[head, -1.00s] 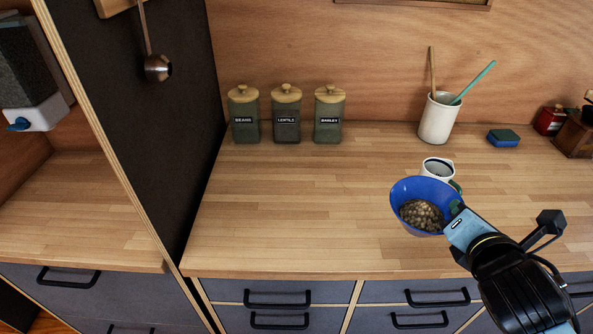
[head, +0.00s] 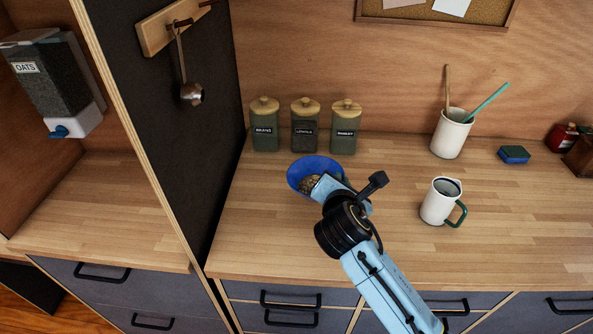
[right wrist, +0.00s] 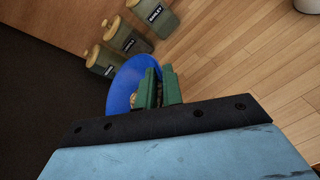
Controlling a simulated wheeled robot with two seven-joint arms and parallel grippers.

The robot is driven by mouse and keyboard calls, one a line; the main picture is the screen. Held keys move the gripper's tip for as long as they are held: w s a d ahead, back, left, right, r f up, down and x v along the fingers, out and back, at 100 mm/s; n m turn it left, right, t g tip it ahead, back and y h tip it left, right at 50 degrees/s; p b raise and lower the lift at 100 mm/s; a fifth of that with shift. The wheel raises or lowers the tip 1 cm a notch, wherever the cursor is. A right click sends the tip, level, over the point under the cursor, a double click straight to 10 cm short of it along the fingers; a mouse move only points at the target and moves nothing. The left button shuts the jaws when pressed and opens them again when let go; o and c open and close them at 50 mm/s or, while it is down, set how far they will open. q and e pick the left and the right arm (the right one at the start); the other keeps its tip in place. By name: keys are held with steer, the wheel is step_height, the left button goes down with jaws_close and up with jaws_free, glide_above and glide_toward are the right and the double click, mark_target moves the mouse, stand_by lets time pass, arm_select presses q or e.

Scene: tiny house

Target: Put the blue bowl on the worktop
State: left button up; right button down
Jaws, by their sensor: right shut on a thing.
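The blue bowl (head: 302,172) holds small brown bits. In the head view it is over the left part of the wooden worktop (head: 270,240), in front of the canisters. My right gripper (head: 330,185) is shut on the near right side of the bowl. In the right wrist view the green fingers (right wrist: 158,90) pinch the rim of the bowl (right wrist: 125,82). The bowl looks close to the worktop; I cannot tell whether it touches it. My left gripper is not in view.
Several things stand behind: the green canisters (head: 304,130), a white utensil pot (head: 452,135) and a blue-green sponge (head: 514,154). A white mug (head: 440,202) stands right of my arm. A dark panel (head: 190,130) rises on the left. Worktop is clear between bowl and mug.

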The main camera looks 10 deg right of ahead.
steer(key=a+p, duration=0.2)
steer(key=a+m+h+p, duration=0.1)
steer(key=a, duration=0.1)
steer(key=shift+w+f+g, duration=0.25)
steer(key=shift+f+g, duration=0.05)
steer(key=shift+a+f, duration=0.2)
steer(key=shift+f, duration=0.05)
steer(key=b, duration=0.2)
glide_above(317, 230)
step_height(317, 230, down, 10)
steer(key=shift+f, duration=0.1)
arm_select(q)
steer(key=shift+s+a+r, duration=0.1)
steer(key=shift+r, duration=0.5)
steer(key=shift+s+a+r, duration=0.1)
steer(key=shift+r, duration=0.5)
arm_select(e)
steer(key=c, duration=1.5)
jaws_free()
steer(key=shift+c, duration=0.2)
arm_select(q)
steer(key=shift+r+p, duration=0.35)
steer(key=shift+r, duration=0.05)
arm_select(e)
steer(key=v, duration=1.2)
